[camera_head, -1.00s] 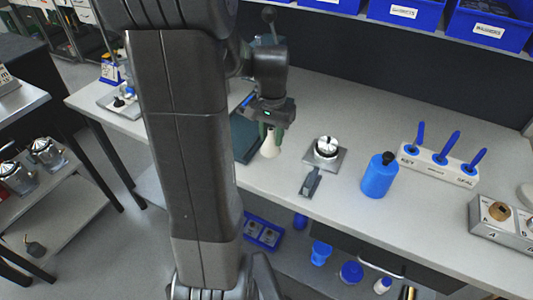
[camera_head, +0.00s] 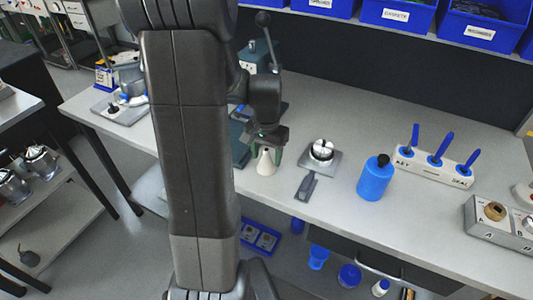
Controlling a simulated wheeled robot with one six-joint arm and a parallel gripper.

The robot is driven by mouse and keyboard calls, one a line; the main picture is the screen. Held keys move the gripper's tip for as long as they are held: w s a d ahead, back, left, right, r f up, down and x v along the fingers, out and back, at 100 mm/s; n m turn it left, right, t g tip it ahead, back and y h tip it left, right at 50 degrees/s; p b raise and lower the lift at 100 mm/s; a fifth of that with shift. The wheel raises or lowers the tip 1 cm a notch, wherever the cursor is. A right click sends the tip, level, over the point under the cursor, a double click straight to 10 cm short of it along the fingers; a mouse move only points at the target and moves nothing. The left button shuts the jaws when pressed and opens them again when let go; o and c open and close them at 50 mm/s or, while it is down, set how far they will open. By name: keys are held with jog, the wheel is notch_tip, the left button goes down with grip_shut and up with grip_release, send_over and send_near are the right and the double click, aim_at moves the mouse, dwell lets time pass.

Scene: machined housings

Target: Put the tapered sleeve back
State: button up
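The tapered sleeve (camera_head: 265,166) is a small cream cone, wide end down, and it looks upright on the bench left of the small metal fixture. My gripper (camera_head: 266,153) points down over it, with one green finger on each side of its narrow upper part. The fingers look spread, with a little room beside the cone. The sleeve's top is partly hidden under the gripper body.
A metal fixture (camera_head: 321,153) on a square plate and a grey-handled tool (camera_head: 306,186) are close right. Further right are a blue bottle (camera_head: 375,178), a white block with blue handles (camera_head: 434,166) and a grey block marked A, B (camera_head: 497,218). A dark green lever device (camera_head: 262,58) stands behind my gripper.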

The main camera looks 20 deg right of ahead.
aim_at(266, 149)
jog(key=shift+r, duration=0.1)
notch_tip(266, 149, up, 12)
jog(key=shift+p, duration=0.3)
dwell(0.3)
notch_tip(266, 149, down, 12)
jog(key=shift+f, duration=0.1)
jog(key=shift+r, duration=1.9)
